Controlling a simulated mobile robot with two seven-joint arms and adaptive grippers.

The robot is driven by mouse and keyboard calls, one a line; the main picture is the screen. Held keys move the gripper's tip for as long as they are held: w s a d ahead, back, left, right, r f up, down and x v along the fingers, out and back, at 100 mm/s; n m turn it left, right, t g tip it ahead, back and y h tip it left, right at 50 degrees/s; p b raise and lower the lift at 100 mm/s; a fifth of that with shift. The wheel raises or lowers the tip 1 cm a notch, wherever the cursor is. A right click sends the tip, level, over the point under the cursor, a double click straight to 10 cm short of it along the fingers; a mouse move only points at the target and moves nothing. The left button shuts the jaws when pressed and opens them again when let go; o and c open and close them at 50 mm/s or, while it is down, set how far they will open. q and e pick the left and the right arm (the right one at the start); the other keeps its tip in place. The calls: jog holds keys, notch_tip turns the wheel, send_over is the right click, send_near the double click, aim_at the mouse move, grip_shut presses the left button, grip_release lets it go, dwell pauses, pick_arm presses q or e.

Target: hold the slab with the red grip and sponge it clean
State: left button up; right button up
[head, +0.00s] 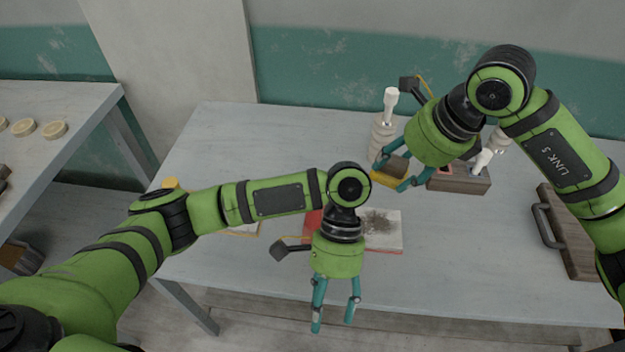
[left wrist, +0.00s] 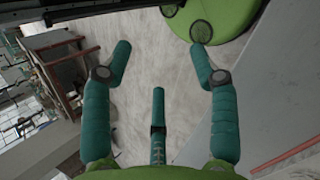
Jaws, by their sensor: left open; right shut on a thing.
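A pale slab (head: 388,222) with a dark smudge lies on the table, with a red edge showing along its front. A red part (head: 312,220), apparently the red grip, shows at its left, partly hidden by my left arm. My left gripper (head: 333,326) is open and empty, pointing down in front of the slab. In the left wrist view its fingers (left wrist: 160,50) are apart, with only floor between them. My right gripper (head: 390,180) is behind the slab, shut on a yellow block (head: 384,179), apparently the sponge. The fingers hide part of it.
A dark board with a handle (head: 572,235) lies at the right. A yellow-edged item (head: 243,231) is partly behind my left arm. The table's front right is clear.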

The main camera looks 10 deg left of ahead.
pick_arm(q)
jog(key=w+a+r+n+t, duration=0.2)
jog(key=w+a+t, duration=0.15)
jog(key=w, duration=0.65)
jog(key=n+t, duration=0.1)
jog(key=t, duration=0.3)
send_near(313, 216)
jog(key=shift+w+a+f, duration=0.15)
jog(key=shift+w+f, duration=0.15)
jog(key=shift+w, duration=0.2)
jog(key=shift+f, duration=0.2)
notch_tip(313, 216, down, 11)
jog(key=shift+f, duration=0.2)
grip_shut()
